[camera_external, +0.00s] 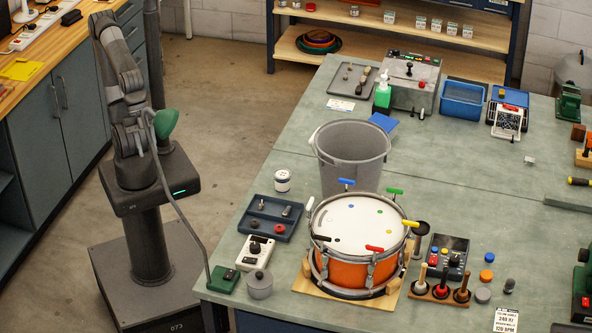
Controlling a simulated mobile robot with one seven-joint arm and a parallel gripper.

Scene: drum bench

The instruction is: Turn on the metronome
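No device carries a metronome label that I can read. Two small control devices could be it, and I cannot tell which. One is a pale box with a dark knob (255,252), left of the orange drum (345,262). The other is a dark box with coloured buttons and knobs (446,257), right of the drum. I cannot see whether either is on. My arm is folded upright at the left, off the bench and well away from both. My gripper is hard to make out against my arm links, and its fingers cannot be told apart.
A green gooseneck lamp (166,122) on the bench's left corner arches close to my arm. A grey bucket (350,155) stands behind the drum. A blue-grey tray (269,216), grey pot (258,285) and mallet stand (440,291) crowd the drum.

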